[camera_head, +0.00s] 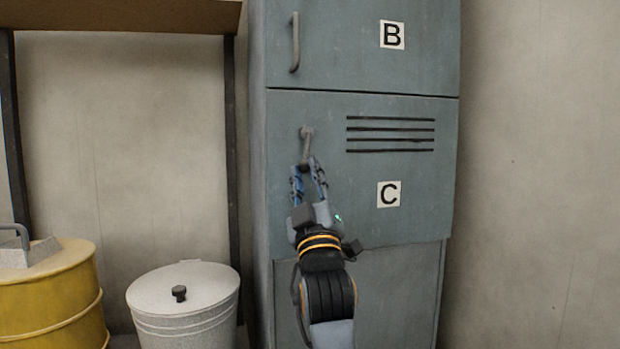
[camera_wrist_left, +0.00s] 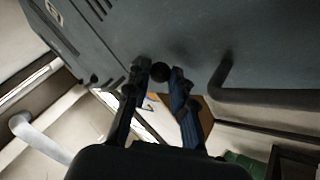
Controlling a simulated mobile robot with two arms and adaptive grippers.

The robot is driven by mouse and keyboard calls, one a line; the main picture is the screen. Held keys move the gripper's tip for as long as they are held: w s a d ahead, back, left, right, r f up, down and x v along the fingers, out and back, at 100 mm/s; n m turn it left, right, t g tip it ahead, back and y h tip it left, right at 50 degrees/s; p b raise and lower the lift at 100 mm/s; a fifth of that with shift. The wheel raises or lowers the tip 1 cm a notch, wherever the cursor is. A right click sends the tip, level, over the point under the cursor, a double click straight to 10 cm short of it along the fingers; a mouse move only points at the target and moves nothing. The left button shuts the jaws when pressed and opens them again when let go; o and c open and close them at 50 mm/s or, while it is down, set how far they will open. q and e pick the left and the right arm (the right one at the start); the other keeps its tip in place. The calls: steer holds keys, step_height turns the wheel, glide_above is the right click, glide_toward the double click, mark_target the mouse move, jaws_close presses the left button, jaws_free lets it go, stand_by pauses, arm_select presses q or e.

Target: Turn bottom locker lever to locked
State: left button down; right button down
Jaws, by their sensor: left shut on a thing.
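In the left wrist view, the fingertips (camera_wrist_left: 161,76) are on either side of a dark rounded end, apparently the lever's tip. The fingers hide part of the lever. My right gripper is not in view.
Locker door B (camera_head: 350,50) with its upright handle (camera_head: 295,42) is above. A lidded pale bin (camera_head: 185,310) and a yellow drum (camera_head: 55,300) stand at left. A dark bar (camera_wrist_left: 265,96) crosses the right of the left wrist view. Bare wall is at right.

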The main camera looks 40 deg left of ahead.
arm_select(q)
steer(key=c, duration=1.1)
jaws_free()
steer(key=shift+c, duration=0.2)
steer(key=shift+r, duration=0.25)
step_height(320, 180, up, 10)
steer(key=shift+f, duration=0.25)
